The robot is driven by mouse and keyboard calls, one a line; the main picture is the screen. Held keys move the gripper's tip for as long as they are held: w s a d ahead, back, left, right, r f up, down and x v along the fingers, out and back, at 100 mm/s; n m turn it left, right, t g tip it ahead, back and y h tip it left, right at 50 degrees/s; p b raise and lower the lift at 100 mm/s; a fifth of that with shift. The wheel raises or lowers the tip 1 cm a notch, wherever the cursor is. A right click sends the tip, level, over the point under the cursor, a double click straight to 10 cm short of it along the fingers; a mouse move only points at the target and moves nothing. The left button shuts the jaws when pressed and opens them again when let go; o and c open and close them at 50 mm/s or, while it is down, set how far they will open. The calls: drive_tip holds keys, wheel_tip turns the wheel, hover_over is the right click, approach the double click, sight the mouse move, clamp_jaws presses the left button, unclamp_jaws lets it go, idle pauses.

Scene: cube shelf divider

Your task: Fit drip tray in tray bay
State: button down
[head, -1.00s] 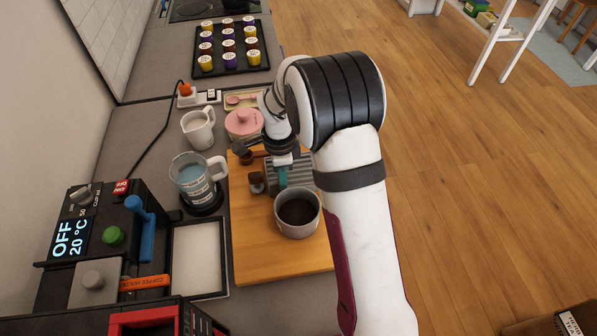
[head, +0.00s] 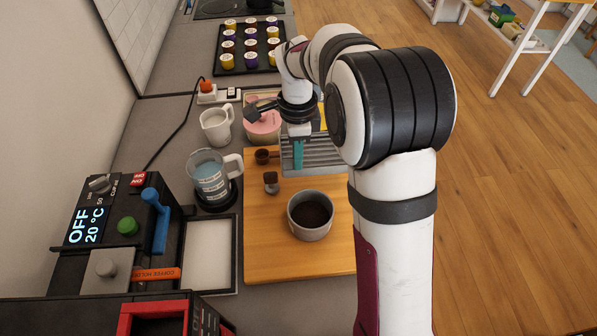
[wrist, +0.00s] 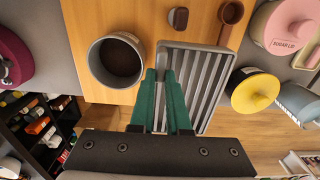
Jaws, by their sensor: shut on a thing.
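The drip tray (head: 322,158) is a grey, ribbed rectangle. My gripper (head: 298,164) is shut on its near-left edge and holds it above the far end of the wooden board. In the wrist view, the green fingers of my gripper (wrist: 163,76) close on the long side wall of the drip tray (wrist: 207,85). The tray's right part is hidden behind my arm in the head view. A black-framed shallow recess with a pale floor, apparently the tray bay (head: 237,262), lies in front of the coffee machine (head: 125,240), left of the board. It is empty.
A grey cup of dark grounds (head: 310,215) and a small brown tool (head: 271,183) stand on the board (head: 290,262). A glass jug (head: 209,180) stands just behind the recess. A white pitcher (head: 216,126) and pink-lidded sugar pot (head: 263,128) are farther back.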

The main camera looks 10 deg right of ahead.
drive_tip(key=s+d+r+m, duration=0.4)
drive_tip(key=s+d+r, duration=0.25)
drive_tip(key=r, duration=0.35)
drive_tip(key=w+a+f, duration=0.2)
drive_tip(key=a+f, duration=0.8)
drive_tip(key=a, duration=0.1)
drive_tip(key=shift+w+f, duration=0.25)
drive_tip(key=shift+w, duration=0.1)
drive_tip(key=shift+a, duration=0.1)
drive_tip(key=shift+f, duration=0.6)
drive_tip(key=c, duration=0.9)
unclamp_jaws()
